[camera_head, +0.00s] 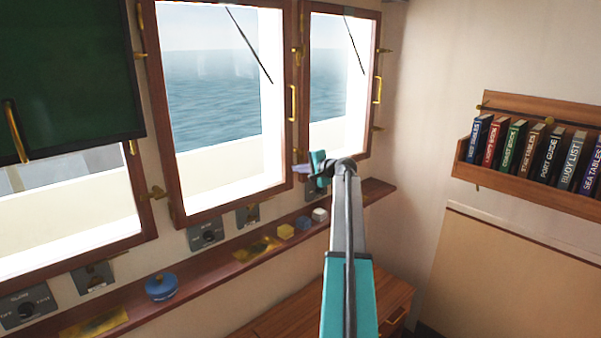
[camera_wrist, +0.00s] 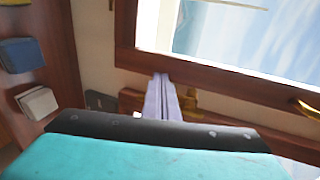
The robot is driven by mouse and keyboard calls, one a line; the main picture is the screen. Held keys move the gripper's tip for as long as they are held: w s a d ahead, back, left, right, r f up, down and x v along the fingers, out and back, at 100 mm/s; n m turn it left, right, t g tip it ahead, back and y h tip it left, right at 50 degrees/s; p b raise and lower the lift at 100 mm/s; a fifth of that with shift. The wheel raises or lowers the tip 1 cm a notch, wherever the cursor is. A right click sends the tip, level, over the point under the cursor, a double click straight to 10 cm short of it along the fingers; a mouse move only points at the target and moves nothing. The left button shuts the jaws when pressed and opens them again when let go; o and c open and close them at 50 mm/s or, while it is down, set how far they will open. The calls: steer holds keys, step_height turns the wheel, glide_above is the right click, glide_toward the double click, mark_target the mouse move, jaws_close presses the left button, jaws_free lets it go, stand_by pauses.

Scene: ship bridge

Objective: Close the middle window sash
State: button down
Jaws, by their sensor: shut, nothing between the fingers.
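The middle window sash (camera_head: 287,130) has a brown wooden frame around clear glass, with a brass handle (camera_head: 292,103) on its right side. It stands at or nearly at the wall frame; I cannot tell how much gap there is. In the wrist view the sash's lower right corner (camera_wrist: 126,45) and part of its brass handle (camera_wrist: 308,108) show. My gripper (camera_head: 297,168) is shut and empty, at this corner, below the handle. In the wrist view its fingers (camera_wrist: 161,80) reach up to the sash edge; contact is unclear. A brass latch (camera_wrist: 192,103) is partly hidden behind the fingers.
A narrow shelf (camera_head: 215,268) below the windows holds a blue pot (camera_head: 161,286) and small blocks. The right window (camera_head: 368,90) and a left window with a green panel (camera_head: 65,70) flank the middle one. A bookshelf (camera_head: 530,177) hangs on the right wall.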

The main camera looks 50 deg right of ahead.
steer(key=shift+w+d+r+n+y+b, duration=0.1)
steer(key=shift+w+r+n+y+b, duration=0.1)
steer(key=shift+w, duration=0.35)
steer(key=shift+w+r+n+y+b, duration=0.1)
steer(key=shift+w+r+b, duration=0.1)
steer(key=shift+w, duration=0.35)
steer(key=shift+r, duration=0.1)
steer(key=shift+s, duration=0.1)
steer(key=f+b+v, duration=0.2)
steer(key=b+v, duration=0.1)
steer(key=v, duration=1.1)
steer(key=shift+s, duration=0.45)
